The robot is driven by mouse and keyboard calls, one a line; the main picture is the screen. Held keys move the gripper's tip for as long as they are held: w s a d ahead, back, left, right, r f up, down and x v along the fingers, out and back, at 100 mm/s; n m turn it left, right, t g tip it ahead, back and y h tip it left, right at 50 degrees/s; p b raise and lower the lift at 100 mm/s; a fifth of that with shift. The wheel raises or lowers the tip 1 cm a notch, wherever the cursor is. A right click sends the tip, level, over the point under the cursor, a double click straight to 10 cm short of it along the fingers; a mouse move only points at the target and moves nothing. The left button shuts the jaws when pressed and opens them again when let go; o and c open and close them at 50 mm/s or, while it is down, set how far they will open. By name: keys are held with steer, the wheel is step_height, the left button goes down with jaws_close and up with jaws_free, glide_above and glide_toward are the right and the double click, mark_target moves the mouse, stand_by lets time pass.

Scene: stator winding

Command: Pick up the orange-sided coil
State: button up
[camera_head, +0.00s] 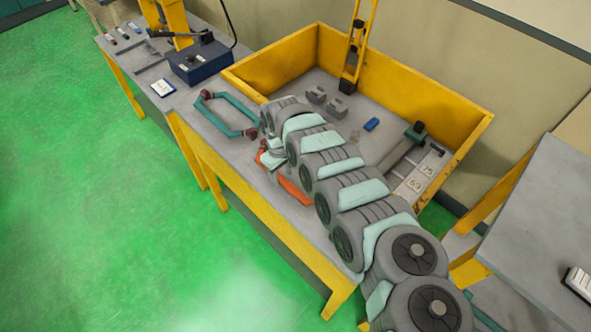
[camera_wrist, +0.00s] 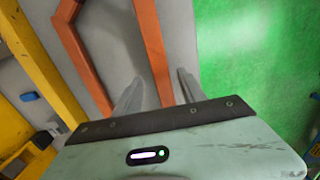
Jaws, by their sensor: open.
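The orange-sided coil (camera_head: 292,188) lies on the grey bench top, mostly hidden under my arm in the head view. In the wrist view two of its long orange sides show, the right one (camera_wrist: 151,45) and the left one (camera_wrist: 78,50). My gripper (camera_wrist: 160,80) is open, with one grey finger on each side of the right orange side. I cannot tell whether the fingers touch it or how far above the bench they are. In the head view my gripper (camera_head: 270,164) is near the coil's far end, partly hidden by my wrist.
A teal-sided coil with dark red ends (camera_head: 226,117) lies beyond my gripper. A yellow-walled bin (camera_head: 415,93) stands beside the coils, holding grey blocks (camera_head: 337,107) and a small blue block (camera_head: 371,124). A dark blue box (camera_head: 198,60) sits farther back. Green floor lies left of the bench.

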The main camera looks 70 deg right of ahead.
mark_target(281, 179)
steer(key=shift+w+a+f, duration=0.1)
steer(key=shift+a+f, duration=0.05)
steer(key=shift+f, duration=0.45)
steer(key=shift+w+a+f, duration=0.1)
steer(key=shift+f, duration=0.5)
steer(key=shift+s+d+f, duration=0.1)
steer(key=shift+s+f, duration=0.05)
steer(key=shift+f, duration=0.35)
steer(key=shift+c, duration=0.2)
jaws_close()
